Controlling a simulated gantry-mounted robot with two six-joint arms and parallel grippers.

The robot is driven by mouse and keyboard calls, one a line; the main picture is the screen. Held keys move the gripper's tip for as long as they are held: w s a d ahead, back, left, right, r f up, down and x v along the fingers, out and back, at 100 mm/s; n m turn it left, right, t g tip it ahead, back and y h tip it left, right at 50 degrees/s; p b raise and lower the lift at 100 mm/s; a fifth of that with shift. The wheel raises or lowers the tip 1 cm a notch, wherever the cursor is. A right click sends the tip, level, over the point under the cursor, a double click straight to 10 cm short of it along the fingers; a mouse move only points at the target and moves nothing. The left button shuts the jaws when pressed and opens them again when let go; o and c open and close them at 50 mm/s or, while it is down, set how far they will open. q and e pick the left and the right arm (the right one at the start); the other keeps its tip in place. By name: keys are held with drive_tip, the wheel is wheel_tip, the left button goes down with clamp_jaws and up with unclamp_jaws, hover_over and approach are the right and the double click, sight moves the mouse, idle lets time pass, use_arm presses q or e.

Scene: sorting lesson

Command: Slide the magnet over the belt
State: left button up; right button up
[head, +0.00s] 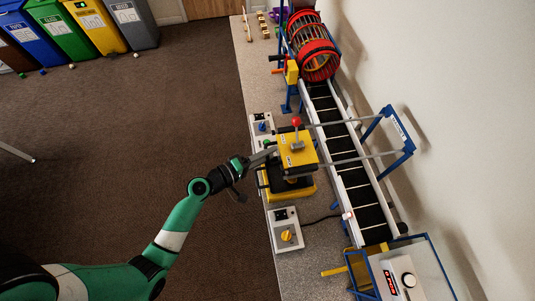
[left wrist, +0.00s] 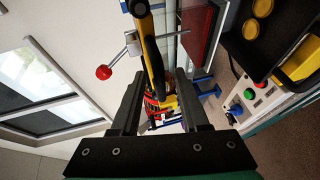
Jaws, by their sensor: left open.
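The magnet (head: 298,150) is a yellow box with a red-knobbed lever (head: 296,122) on top. It stands at the left side of the black belt (head: 350,178), on grey rails that cross the belt to a blue end frame (head: 398,130). My left gripper (head: 266,154) is at the left side of the magnet. In the left wrist view my left gripper (left wrist: 160,90) has its two fingers apart, with a yellow and black bar (left wrist: 152,58) in line with the gap. I cannot tell whether the fingers touch it. The red knob (left wrist: 103,72) shows left of the bar. My right gripper is not in view.
A red barrel cage (head: 314,50) stands at the belt's far end. A control box with a yellow knob (head: 286,232) sits on the table left of the belt. A blue-framed unit (head: 398,280) stands at the near end. The belt under the rails looks clear.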

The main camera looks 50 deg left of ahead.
use_arm(q)
drive_tip(key=shift+w, duration=0.1)
clamp_jaws()
idle(1.4)
